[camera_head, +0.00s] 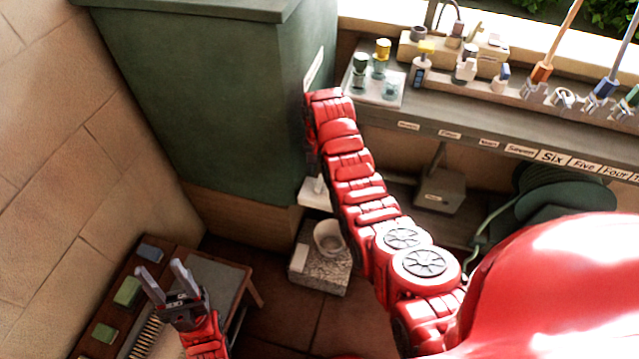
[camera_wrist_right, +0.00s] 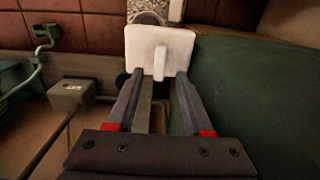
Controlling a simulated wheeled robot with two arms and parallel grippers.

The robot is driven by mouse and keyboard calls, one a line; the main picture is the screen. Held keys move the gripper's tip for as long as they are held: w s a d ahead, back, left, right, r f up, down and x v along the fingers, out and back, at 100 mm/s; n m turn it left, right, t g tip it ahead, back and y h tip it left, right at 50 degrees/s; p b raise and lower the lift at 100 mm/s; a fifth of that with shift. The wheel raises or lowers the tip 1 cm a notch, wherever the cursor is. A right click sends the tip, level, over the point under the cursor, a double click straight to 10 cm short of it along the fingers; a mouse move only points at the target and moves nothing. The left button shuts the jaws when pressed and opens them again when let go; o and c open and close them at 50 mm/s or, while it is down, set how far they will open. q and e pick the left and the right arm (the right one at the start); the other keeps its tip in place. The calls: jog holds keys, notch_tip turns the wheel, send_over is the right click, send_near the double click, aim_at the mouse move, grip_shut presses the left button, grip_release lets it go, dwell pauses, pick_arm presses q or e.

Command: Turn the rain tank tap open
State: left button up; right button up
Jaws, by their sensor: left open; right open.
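The large green rain tank (camera_head: 215,90) stands at the upper left in the head view, and its side fills the right of the right wrist view (camera_wrist_right: 255,100). A white block with a small upright white lever (camera_head: 317,186), apparently the tap, shows beside the tank's lower edge. In the right wrist view the white lever (camera_wrist_right: 160,58) stands just ahead of my right gripper (camera_wrist_right: 160,75), lined up between its fingertips. That gripper is open; contact cannot be told. My arm hides it in the head view. My left gripper (camera_head: 160,268) is open and empty at the lower left.
A pale cup (camera_head: 329,236) stands on a speckled stone block (camera_head: 318,277) below the tap. A grey box (camera_head: 440,190) and a green hose reel (camera_head: 565,195) lie under a labelled shelf (camera_head: 460,128). A wooden bench (camera_head: 125,300) with green blocks is near my left gripper.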

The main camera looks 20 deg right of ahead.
aim_at(319, 181)
jog(key=shift+f, duration=2.1)
jog(key=shift+c, duration=0.2)
grip_shut()
